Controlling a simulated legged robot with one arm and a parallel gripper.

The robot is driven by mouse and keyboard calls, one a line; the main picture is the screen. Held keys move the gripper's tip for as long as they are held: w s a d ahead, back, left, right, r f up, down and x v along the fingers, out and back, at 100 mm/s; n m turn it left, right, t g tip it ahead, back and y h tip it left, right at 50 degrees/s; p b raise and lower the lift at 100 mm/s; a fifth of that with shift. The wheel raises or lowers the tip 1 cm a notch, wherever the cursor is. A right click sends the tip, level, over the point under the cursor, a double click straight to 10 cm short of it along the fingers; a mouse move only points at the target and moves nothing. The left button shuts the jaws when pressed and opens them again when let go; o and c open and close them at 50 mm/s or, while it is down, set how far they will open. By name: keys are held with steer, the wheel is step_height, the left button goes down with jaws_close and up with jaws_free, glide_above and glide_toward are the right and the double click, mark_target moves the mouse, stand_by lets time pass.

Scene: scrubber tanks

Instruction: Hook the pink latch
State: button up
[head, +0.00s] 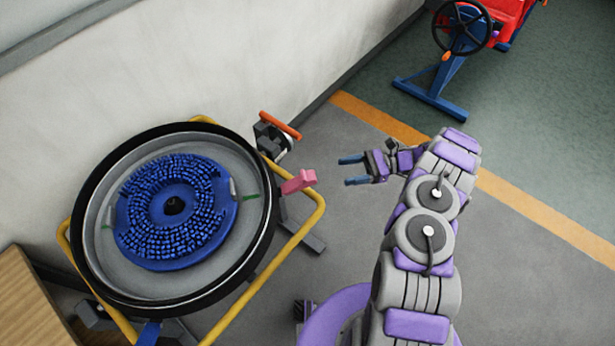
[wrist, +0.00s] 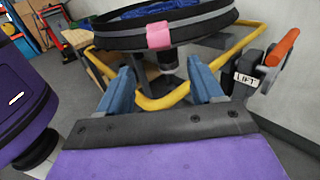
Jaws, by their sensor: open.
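The pink latch (head: 299,182) sticks out from the right rim of the round scrubber tank (head: 262,228) in the head view. In the wrist view the pink latch (wrist: 158,36) sits on the black rim of the tank, ahead of my gripper and a little above the space between its fingers. My gripper (head: 353,170) is open and empty, with its blue fingers pointing left toward the tank. It is apart from the latch, to its right in the head view. The fingers also show in the wrist view (wrist: 163,88).
A yellow tube frame (head: 308,232) surrounds the tank. An orange-handled lever (head: 280,125) stands behind the latch, with a "LIFT" label (wrist: 246,79) beside it. A wooden surface (head: 32,310) is at lower left. A blue stand with a black wheel (head: 462,28) is far right. Grey floor between is clear.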

mark_target(306, 177)
steer(key=b+x, duration=0.2)
steer(key=x, duration=1.1)
steer(key=shift+s+a, duration=0.1)
steer(key=shift+a, duration=0.25)
jaws_close()
